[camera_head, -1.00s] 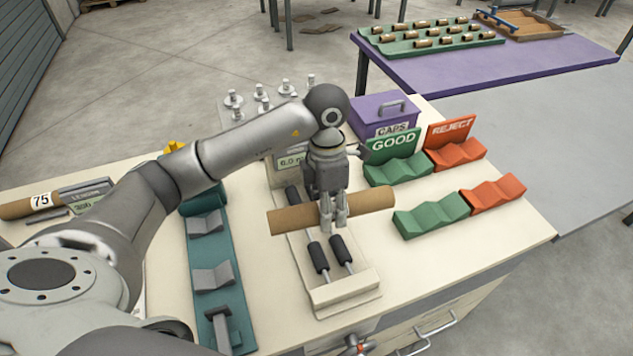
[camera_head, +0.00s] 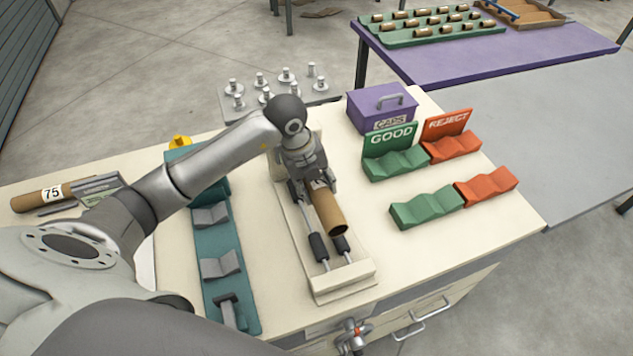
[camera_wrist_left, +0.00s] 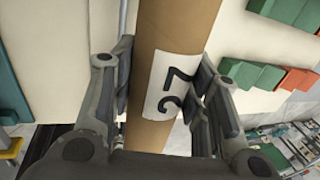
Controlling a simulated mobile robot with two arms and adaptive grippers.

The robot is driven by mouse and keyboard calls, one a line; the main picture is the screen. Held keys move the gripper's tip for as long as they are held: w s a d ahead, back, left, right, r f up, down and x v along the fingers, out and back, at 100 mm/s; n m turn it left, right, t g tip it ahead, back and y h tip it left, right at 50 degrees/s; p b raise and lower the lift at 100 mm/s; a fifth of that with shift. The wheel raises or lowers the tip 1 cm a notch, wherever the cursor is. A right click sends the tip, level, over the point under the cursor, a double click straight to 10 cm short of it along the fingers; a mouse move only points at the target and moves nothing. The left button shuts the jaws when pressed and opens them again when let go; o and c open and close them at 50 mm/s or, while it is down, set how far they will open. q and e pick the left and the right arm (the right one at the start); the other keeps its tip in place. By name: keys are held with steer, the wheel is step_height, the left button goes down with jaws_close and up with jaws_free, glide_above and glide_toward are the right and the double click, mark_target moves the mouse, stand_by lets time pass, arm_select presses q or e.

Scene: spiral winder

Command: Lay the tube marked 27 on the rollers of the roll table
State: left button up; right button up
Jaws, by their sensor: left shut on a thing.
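The brown cardboard tube marked 27 (camera_head: 328,214) is in my left gripper (camera_head: 312,184), above the roll table (camera_head: 346,281). Its length now runs along the rollers (camera_head: 318,247), with the near end towards the front of the table. I cannot tell whether it touches the rollers. In the left wrist view the fingers (camera_wrist_left: 160,95) stand on both sides of the tube (camera_wrist_left: 152,135), and its white label (camera_wrist_left: 172,86) shows between them. The gripper hides the tube's far end in the head view. My right gripper is not in view.
A teal stand with grey cradles (camera_head: 212,265) is left of the roll table. Green GOOD cradles (camera_head: 428,208) and orange REJECT cradles (camera_head: 487,186) are to the right. A purple caps box (camera_head: 372,108) stands behind. Another tube marked 75 (camera_head: 38,200) lies far left.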

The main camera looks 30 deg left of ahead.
mark_target(307, 187)
arm_select(q)
steer(key=shift+f+b, duration=3.1)
steer(key=shift+f, duration=1.15)
steer(key=o, duration=1.1)
steer(key=v, duration=1.2)
